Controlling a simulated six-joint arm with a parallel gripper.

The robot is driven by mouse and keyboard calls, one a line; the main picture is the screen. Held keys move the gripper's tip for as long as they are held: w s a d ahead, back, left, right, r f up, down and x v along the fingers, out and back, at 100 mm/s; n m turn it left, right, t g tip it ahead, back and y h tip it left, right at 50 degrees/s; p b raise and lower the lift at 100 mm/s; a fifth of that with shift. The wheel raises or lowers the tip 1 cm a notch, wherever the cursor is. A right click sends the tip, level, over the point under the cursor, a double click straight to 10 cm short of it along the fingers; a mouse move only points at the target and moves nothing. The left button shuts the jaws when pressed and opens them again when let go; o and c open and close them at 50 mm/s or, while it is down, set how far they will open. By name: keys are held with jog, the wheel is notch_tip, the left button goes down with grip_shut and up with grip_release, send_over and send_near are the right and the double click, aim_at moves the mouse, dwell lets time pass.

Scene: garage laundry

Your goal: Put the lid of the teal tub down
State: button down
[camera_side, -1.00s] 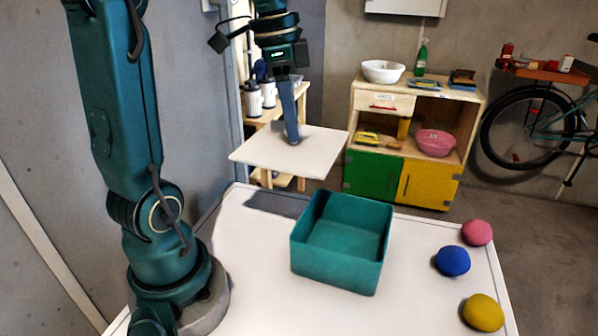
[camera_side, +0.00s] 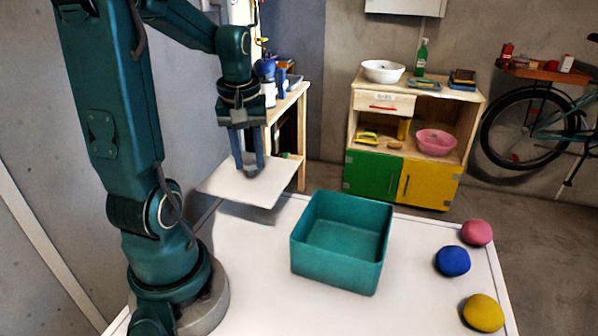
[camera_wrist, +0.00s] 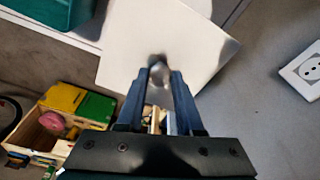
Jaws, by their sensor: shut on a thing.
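The lid is a flat white square panel (camera_side: 243,188) with a small knob at its middle. My gripper (camera_side: 250,168) is shut on the knob and holds the lid roughly level, to the left of the teal tub. In the wrist view the lid (camera_wrist: 165,35) spreads out beyond the fingertips (camera_wrist: 158,75). The teal tub (camera_side: 335,262) stands open and empty on the white table. A corner of the tub shows in the wrist view (camera_wrist: 62,12). The gap between lid and table is hard to judge.
On the white table (camera_side: 255,290), a pink ball (camera_side: 477,233), a blue ball (camera_side: 453,261) and a yellow ball (camera_side: 483,312) lie right of the tub. A wooden play kitchen (camera_side: 415,115) stands behind. A wall socket plate (camera_wrist: 303,70) shows in the wrist view.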

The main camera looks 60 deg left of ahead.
aim_at(244, 165)
jog(key=f, duration=0.2)
jog(key=s+f, duration=0.1)
jog(key=f, duration=0.1)
jog(key=shift+a, duration=0.1)
jog(key=shift+f, duration=2.15)
jog(key=shift+f, duration=0.2)
jog(key=c, duration=0.6)
grip_release()
jog(key=shift+o, duration=0.2)
jog(key=shift+r, duration=0.1)
